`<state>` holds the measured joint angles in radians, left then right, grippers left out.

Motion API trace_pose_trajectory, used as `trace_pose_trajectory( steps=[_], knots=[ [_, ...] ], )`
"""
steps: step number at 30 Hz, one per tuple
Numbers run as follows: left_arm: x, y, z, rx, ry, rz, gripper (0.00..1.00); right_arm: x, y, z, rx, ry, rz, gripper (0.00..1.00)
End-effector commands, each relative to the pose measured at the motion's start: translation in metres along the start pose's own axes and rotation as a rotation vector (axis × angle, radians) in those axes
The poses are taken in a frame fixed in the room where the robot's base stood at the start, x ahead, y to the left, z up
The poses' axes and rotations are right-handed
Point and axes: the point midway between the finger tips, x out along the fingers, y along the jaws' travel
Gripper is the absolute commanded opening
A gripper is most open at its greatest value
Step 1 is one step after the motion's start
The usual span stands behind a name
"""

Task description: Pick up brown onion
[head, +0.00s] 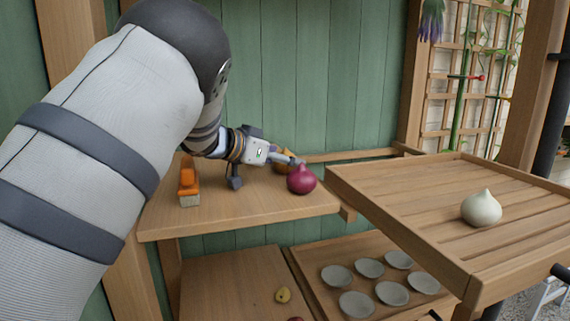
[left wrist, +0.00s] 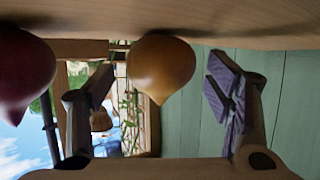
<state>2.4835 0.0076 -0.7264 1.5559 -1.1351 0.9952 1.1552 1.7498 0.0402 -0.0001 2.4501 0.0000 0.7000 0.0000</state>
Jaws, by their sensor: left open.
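The brown onion (head: 283,153) stands on the upper wooden shelf, mostly hidden behind my left gripper (head: 268,163) in the head view. In the left wrist view, which looks upside down, the brown onion (left wrist: 161,68) is whole and lies between the two open fingers of my left gripper (left wrist: 165,92), farther out, with clear gaps on both sides. The gripper is open and holds nothing. A red onion (head: 301,179) stands close in front of the brown one, and it also shows at the left edge of the wrist view (left wrist: 24,68). My right gripper is not in view.
An orange-topped brush (head: 189,184) stands on the upper shelf (head: 200,221), left of the gripper. A white onion (head: 481,208) sits on a slatted table (head: 400,200) at right. A green wall (head: 310,90) stands behind.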

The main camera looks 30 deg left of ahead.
Motion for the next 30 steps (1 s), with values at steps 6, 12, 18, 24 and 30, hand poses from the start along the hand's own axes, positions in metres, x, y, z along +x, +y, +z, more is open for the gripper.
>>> trace_pose_trajectory(
  steps=[6, 12, 18, 24, 30],
  knots=[
    [0.011, 0.000, -0.001, -0.001, 0.002, 0.000, 0.73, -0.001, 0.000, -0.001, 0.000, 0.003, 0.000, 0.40],
    [0.011, 0.000, -0.001, -0.001, 0.002, 0.000, 0.48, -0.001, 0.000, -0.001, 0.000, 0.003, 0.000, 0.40],
    [0.011, 0.000, -0.001, -0.001, 0.002, 0.000, 0.19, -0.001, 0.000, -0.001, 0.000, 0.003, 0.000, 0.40],
    [0.010, 0.000, -0.002, 0.000, 0.002, 0.000, 0.19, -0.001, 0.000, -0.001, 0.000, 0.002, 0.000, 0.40],
    [-0.006, 0.000, -0.041, 0.005, 0.007, -0.001, 0.19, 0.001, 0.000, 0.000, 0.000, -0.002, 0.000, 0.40]
  ],
)
